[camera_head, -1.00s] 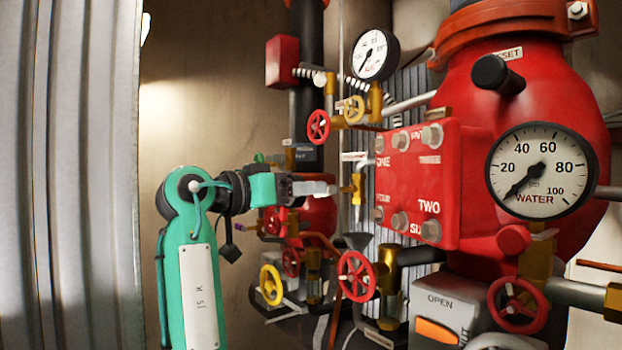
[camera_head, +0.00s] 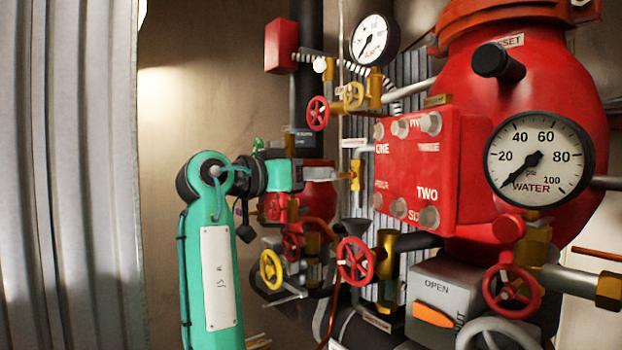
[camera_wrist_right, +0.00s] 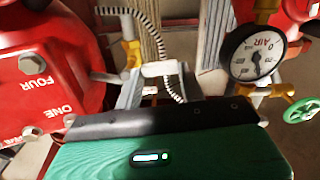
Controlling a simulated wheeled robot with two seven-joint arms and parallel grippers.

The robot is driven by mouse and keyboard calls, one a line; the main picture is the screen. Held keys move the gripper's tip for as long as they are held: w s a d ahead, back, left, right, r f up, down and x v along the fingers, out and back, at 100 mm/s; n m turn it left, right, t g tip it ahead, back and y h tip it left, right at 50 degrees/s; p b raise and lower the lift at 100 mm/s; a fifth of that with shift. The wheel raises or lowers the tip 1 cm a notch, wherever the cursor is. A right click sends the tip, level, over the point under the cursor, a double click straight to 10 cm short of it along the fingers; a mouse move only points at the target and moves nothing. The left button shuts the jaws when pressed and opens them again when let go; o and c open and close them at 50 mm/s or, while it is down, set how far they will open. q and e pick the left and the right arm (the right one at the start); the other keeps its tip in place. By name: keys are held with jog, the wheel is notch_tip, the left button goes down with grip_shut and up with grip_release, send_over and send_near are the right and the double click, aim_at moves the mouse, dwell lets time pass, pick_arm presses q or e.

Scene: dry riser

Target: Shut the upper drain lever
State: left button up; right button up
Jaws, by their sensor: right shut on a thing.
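A small brass valve (camera_head: 357,175) stands on a pipe left of the red panel marked ONE and TWO. My right gripper (camera_head: 332,174) reaches it from the left, its grey fingers level and close together at the valve's left side. It is shut on what I take to be the upper drain lever, which the fingers mostly hide. I cannot make out the lever's angle. My left gripper is not in view.
The red panel (camera_head: 448,190) is close on the right. A red handwheel (camera_head: 355,261) and a yellow handwheel (camera_head: 271,268) are below my gripper. A water gauge (camera_head: 540,165) is at far right. A corrugated wall (camera_head: 70,170) stands at left. The brown wall area behind is clear.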

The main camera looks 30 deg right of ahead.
jog(key=shift+r+m+b, duration=0.3)
jog(key=shift+m+b, duration=0.05)
jog(key=shift+m, duration=0.45)
jog(key=o, duration=1)
jog(key=shift+s+a+b, duration=0.2)
jog(key=shift+a+b, duration=0.6)
jog(key=shift+a, duration=1.5)
jog(key=shift+s+a+b, duration=0.15)
jog(key=shift+a+b, duration=0.7)
jog(key=shift+a, duration=1.45)
jog(key=shift+s+a+b, duration=0.2)
jog(key=shift+a+b, duration=0.6)
jog(key=shift+a, duration=1.5)
